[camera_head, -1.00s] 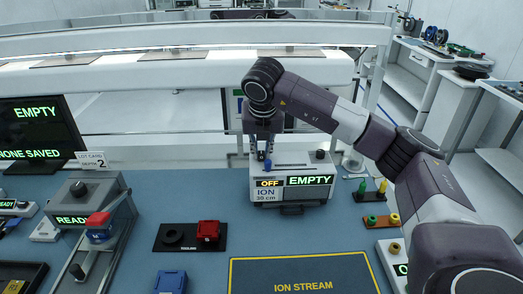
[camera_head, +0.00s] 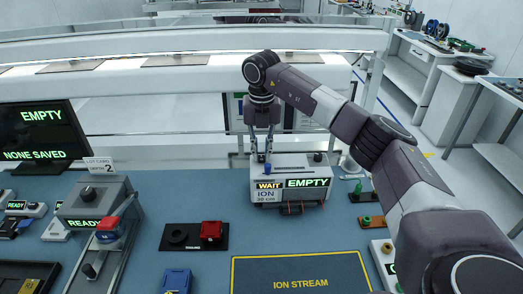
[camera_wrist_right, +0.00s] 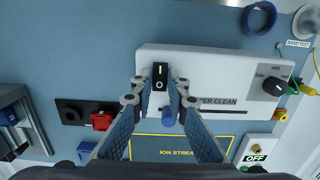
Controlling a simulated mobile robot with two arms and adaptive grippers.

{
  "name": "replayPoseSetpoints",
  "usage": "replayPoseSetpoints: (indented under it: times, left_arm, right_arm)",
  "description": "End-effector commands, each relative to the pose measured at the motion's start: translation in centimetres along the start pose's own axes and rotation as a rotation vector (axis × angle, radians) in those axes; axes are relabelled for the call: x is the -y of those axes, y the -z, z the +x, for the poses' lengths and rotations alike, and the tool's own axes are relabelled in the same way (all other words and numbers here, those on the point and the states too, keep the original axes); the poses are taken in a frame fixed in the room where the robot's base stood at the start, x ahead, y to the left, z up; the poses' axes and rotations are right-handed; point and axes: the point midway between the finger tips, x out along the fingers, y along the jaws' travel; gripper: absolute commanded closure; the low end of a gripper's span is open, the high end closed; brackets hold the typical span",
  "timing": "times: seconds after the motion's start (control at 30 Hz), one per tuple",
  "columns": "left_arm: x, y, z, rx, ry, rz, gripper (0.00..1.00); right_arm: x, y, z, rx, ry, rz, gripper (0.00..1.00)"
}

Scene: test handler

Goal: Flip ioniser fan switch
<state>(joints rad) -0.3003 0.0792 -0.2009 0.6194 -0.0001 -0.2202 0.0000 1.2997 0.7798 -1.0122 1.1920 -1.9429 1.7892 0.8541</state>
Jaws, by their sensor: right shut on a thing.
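The ioniser (camera_head: 318,172) is a white box at the back of the blue bench, with a yellow WAIT sign (camera_head: 268,186) and a green EMPTY sign on its front. In the right wrist view its white top (camera_wrist_right: 225,68) carries a black rocker switch (camera_wrist_right: 160,76) marked with a line and a circle. My right gripper (camera_head: 263,158) points down over the left part of the ioniser. In the right wrist view its fingers (camera_wrist_right: 160,92) are shut on the switch, one on each side. My left gripper is not in view.
A blue knob (camera_wrist_right: 168,117) is close to the fingers. A black dial (camera_wrist_right: 274,86) sits on the ioniser's right. The yellow-edged ION STREAM mat (camera_head: 300,270) lies empty in front. A black tray (camera_head: 168,248) with a red block stands left. A monitor (camera_head: 40,125) stands at the left.

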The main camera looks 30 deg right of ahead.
Motion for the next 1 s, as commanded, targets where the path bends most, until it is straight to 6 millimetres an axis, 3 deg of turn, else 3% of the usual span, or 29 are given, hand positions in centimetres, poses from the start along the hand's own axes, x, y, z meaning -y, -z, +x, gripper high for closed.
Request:
replayPoseSetpoints:
  times: [0.1,0.13,0.27,0.53,0.67,1.0]
  left_arm:
    - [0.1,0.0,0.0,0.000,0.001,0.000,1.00]
    - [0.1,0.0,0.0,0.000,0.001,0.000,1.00]
    - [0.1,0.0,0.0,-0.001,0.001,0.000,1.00]
    - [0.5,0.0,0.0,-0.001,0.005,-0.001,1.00]
    - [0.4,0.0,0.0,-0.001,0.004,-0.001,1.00]
    - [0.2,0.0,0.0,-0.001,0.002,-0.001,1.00]
  right_arm:
    - [0.0,-0.1,-0.2,0.005,-0.003,0.002,1.00]
    - [0.0,-0.1,-0.2,0.005,-0.003,0.002,0.82]
    - [0.0,-0.1,-0.2,0.004,-0.002,0.001,0.68]
    - [0.0,-0.1,-0.2,0.003,-0.001,0.000,0.68]
    - [-0.1,-0.1,-1.1,0.003,-0.002,0.000,0.68]
    - [-0.1,-0.1,-7.9,0.006,-0.004,0.000,0.68]
